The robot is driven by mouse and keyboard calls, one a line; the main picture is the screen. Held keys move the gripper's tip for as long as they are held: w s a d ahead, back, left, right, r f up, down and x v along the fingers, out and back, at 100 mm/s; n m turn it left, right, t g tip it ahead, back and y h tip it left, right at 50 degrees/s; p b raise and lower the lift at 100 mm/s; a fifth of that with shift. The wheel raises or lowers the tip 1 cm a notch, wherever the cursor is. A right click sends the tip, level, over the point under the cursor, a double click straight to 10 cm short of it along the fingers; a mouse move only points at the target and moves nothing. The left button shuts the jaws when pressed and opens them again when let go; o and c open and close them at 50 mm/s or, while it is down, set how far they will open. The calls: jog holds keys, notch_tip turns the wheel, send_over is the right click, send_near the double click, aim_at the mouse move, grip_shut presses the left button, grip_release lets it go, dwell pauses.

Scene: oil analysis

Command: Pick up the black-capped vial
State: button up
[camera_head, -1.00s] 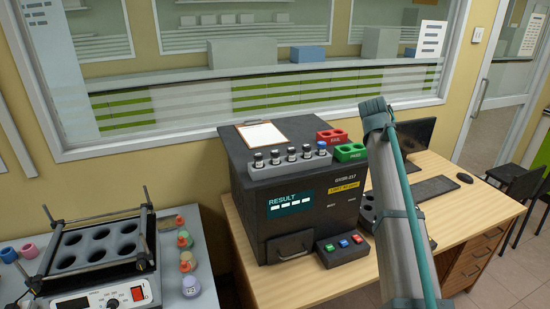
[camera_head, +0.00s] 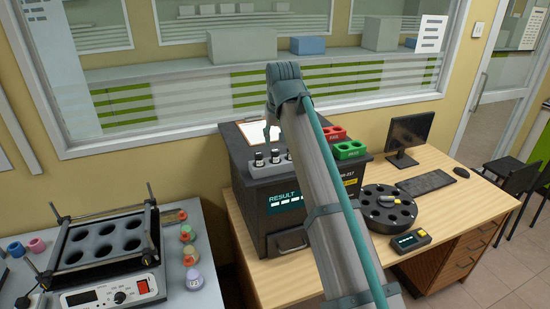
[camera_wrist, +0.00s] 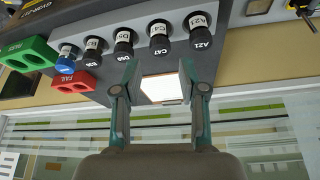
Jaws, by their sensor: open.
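Several black-capped vials stand in a row in a grey rack on the dark analyser. Two of them, the left one (camera_head: 259,158) and its neighbour (camera_head: 275,156), show in the head view; my arm hides the others. The wrist view, seen upside down, shows black-capped vials (camera_wrist: 160,42) with white labels and one blue-capped vial (camera_wrist: 67,62) at the row's left end. My gripper (camera_wrist: 160,76) is open and empty, its fingers apart over the white paper of a clipboard (camera_wrist: 160,89), near the vials but not around any.
The dark analyser (camera_head: 285,205) carries red (camera_head: 333,133) and green (camera_head: 350,150) holders beside the rack. A round black carousel (camera_head: 372,215), a keyboard (camera_head: 425,183) and a monitor (camera_head: 409,132) are to the right. The window wall is close behind. A heating block (camera_head: 100,245) stands at left.

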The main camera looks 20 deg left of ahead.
aim_at(275, 151)
jog(key=shift+p+x, duration=1.5)
jog(key=shift+x, duration=2.15)
grip_shut()
